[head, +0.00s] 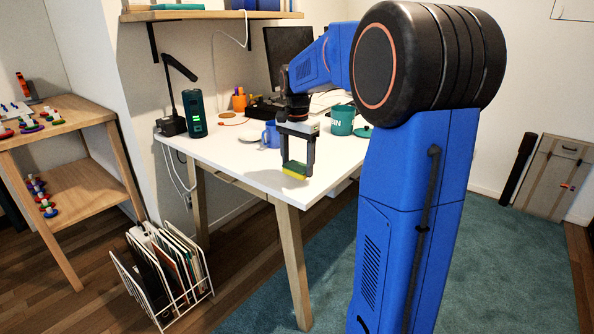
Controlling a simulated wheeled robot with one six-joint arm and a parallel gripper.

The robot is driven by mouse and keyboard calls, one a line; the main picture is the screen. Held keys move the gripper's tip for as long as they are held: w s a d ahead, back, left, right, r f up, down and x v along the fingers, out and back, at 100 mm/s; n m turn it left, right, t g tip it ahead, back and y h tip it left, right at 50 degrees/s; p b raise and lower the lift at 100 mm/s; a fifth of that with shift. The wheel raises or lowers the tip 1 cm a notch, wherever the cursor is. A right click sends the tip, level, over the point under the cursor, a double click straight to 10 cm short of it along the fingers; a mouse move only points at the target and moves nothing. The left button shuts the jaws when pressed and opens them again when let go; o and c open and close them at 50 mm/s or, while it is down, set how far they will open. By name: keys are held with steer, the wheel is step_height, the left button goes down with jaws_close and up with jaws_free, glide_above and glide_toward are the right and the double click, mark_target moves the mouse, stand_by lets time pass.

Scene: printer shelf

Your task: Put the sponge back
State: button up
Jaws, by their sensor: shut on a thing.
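In the head view, my gripper (296,163) points down at the front edge of the white desk, near its front corner. It is shut on a sponge (295,170), which is yellow below and green above. The sponge is level between the two dark fingers. It appears at or just above the desk's edge; I cannot tell whether it touches the top.
The white desk (228,150) holds a dark green cylinder (197,115), a black lamp (171,122), a blue mug (270,135), a green pot (342,120) and an orange pen cup (239,102). A wooden shelf (85,115) and white file rack (160,275) stand left.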

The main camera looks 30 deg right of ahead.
steer(key=shift+f, duration=1.15)
steer(key=shift+f, duration=0.1)
steer(key=o, duration=1)
steer(key=shift+o, duration=0.2)
